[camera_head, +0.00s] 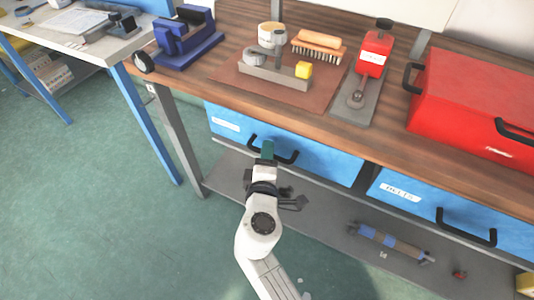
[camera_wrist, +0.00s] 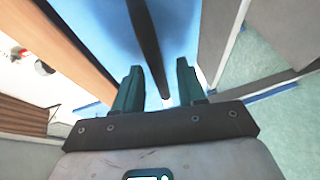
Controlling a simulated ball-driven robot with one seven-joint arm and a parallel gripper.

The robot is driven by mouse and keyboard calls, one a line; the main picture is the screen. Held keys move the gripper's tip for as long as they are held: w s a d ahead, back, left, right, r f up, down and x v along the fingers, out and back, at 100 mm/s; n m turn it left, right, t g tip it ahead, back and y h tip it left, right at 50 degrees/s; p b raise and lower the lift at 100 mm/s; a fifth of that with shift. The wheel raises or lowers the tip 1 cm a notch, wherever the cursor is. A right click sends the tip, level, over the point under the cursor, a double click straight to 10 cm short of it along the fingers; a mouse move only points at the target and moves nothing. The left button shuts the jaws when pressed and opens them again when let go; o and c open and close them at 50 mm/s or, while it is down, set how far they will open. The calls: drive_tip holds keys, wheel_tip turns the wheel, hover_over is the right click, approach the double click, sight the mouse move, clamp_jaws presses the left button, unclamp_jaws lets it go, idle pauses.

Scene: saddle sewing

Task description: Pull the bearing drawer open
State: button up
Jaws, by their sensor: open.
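The left blue drawer (camera_head: 325,167) sits shut under the wooden bench top, with a white label (camera_head: 226,123) too small to read surely. Its black bar handle (camera_head: 286,159) is partly hidden behind my gripper (camera_head: 267,148). In the wrist view the blue drawer face (camera_wrist: 185,35) fills the upper middle. The dark handle (camera_wrist: 148,40) runs down between the two green fingers of my open gripper (camera_wrist: 158,85). The fingers stand on either side of the bar with gaps visible; I cannot tell whether either touches it.
A second blue drawer labelled BELTS (camera_head: 410,200) is to the right. A grey lower shelf (camera_head: 325,220) lies below, with a blue-banded rod (camera_head: 390,241). On the bench are a blue vise (camera_head: 187,40), a brush (camera_head: 318,45) and a red toolbox (camera_head: 470,105). Green floor is clear at left.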

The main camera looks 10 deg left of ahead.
drive_tip(key=shift+w+f, duration=0.1)
drive_tip(key=shift+w, duration=0.45)
clamp_jaws()
